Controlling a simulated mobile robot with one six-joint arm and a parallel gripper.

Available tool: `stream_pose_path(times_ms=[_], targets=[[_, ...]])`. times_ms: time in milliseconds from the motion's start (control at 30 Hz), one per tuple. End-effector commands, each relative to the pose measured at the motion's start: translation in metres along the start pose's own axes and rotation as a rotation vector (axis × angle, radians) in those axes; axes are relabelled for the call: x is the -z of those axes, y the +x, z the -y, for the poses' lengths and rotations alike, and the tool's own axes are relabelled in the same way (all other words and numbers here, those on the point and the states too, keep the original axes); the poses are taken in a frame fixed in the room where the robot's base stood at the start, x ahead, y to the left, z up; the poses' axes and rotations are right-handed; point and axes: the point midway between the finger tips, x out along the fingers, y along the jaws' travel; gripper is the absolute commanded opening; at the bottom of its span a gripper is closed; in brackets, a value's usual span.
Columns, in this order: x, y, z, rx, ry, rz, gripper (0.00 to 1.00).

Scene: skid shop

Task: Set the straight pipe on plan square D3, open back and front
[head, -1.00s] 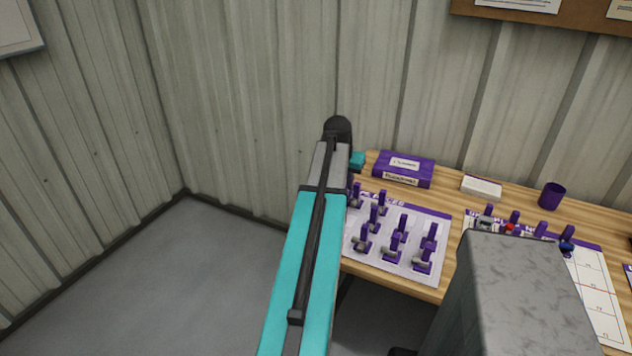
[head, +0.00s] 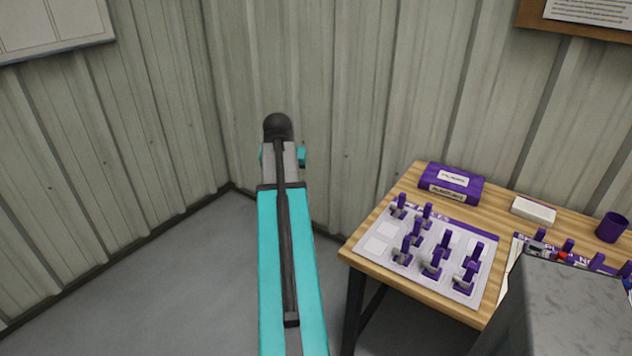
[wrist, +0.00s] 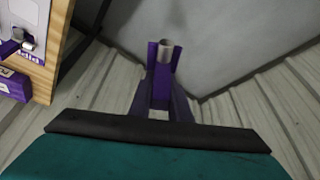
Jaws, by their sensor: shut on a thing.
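My gripper (wrist: 163,108) is shut on a purple piece (wrist: 160,82) with a pale grey round end at its top, in the wrist view. Whether this piece is the straight pipe is not clear from its shape here. It hangs over the grey floor, clear of the table. In the head view my arm hides the gripper and the piece. The plan sheet (head: 514,262) lies at the right of the table, mostly hidden behind my grey body part. Square D3 cannot be made out.
A pieces sheet (head: 373,262) with several purple-handled pieces (head: 432,268) lies on the wooden table (head: 408,297). Behind it are a purple box (head: 451,183), a white block (head: 533,211) and a purple cup (head: 611,227). Corrugated walls stand close behind and left.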

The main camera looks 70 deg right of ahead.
Motion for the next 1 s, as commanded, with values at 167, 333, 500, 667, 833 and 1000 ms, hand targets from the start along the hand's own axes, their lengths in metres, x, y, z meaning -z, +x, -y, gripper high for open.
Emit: stream_pose_path(times_ms=[167, 333, 500, 667, 833, 1000], targets=[[-0.016, -0.012, 0.064, 0.041, -0.101, 0.0, 0.0], [-0.034, -0.025, 0.119, 0.078, -0.191, 0.0, 0.0], [-0.057, -0.039, 0.173, 0.116, -0.282, -0.001, 0.0], [-0.082, -0.054, 0.22, 0.152, -0.367, 0.0, 0.0], [-0.113, -0.071, 0.268, 0.189, -0.459, 0.001, 0.0], [-0.146, -0.09, 0.311, 0.226, -0.549, 0.0, 0.0]])
